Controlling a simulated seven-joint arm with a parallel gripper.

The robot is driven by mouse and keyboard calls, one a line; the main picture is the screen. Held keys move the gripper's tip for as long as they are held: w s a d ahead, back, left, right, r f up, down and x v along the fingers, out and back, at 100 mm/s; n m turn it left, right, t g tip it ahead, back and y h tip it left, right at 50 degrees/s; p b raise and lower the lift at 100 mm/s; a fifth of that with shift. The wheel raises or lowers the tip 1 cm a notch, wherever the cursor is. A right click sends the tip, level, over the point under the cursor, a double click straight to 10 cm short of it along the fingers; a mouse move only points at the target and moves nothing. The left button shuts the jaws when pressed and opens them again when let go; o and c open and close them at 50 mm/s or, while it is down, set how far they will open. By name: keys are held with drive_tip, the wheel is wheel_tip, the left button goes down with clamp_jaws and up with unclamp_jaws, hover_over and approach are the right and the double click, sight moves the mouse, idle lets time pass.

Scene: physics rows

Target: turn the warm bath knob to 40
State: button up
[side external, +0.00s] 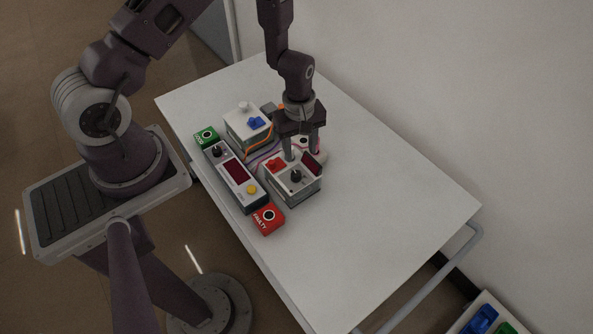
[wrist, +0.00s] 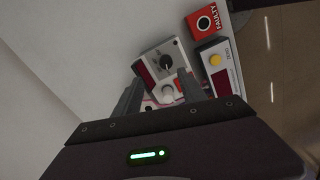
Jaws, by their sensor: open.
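A light grey box (side external: 288,189) on the table carries a black knob (side external: 296,176), a red part (side external: 277,165) and a dark red display (side external: 312,164). In the wrist view its black knob (wrist: 167,61) stands beyond my fingertips. My gripper (side external: 302,155) points down just behind this box, open, its fingers apart. In the wrist view a round white knob-like part (wrist: 168,93) shows between the fingers, with pinkish marks around it. I cannot tell whether the fingers touch it. No label naming the warm bath is readable, nor any knob setting.
A long grey unit (side external: 235,175) with display and yellow button (side external: 251,190) lies alongside. A red FAULTY block (side external: 267,218), a green block (side external: 206,136) and a box with a blue part (side external: 257,123) stand nearby. Orange wires run between. The table's right side (side external: 400,215) is clear.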

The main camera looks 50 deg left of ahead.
sight(297, 174)
drive_tip(key=shift+n, duration=0.4)
drive_tip(key=f, duration=0.6)
drive_tip(key=s+f, duration=0.1)
drive_tip(key=f, duration=0.2)
drive_tip(key=shift+a+f, duration=0.1)
drive_tip(key=shift+f, duration=0.25)
clamp_jaws()
